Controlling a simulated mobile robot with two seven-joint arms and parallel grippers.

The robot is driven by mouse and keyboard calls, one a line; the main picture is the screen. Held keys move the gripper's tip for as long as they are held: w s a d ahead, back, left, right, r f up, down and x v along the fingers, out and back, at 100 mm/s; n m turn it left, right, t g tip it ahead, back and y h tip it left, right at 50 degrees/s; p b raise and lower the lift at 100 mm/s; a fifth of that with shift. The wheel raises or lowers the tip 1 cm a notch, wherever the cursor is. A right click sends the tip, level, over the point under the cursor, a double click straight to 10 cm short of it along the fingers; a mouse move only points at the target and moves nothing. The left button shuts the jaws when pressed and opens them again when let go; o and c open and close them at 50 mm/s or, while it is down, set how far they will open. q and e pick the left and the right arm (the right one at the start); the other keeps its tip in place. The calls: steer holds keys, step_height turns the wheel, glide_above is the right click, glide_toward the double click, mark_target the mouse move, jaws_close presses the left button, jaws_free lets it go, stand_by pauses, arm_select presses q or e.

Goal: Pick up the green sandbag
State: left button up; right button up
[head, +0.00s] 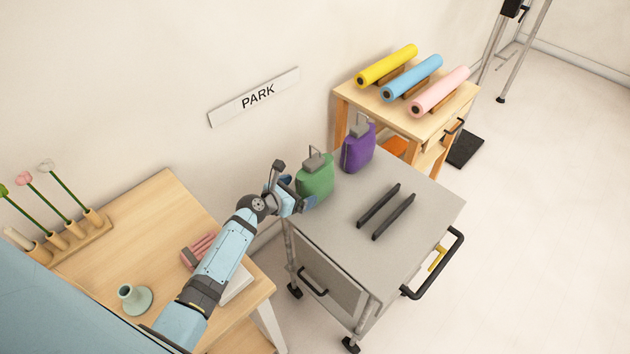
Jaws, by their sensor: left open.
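The green sandbag (317,182) stands upright on the back left part of the grey cart top (350,238), with a grey handle piece on top. My left gripper (300,193) is open at the sandbag's left side. One finger shows in front of the bag's lower left edge and the other is near its left side. I cannot tell whether the fingers touch the bag. My right gripper is not in view.
A purple sandbag (358,151) stands just right of the green one. Two black rails (386,212) lie on the cart. A wooden table (170,205) with flowers in holders is at left; colored rolls (411,76) rest on a wooden stand behind. A PARK sign (254,97) hangs on the wall.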

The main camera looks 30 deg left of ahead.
arm_select(q)
steer(key=x, duration=0.3)
steer(key=shift+w+f, duration=0.15)
steer(key=c, duration=1.6)
steer(key=shift+w+a+r, duration=0.1)
steer(key=shift+r, duration=0.1)
jaws_close()
steer(key=shift+r, duration=0.1)
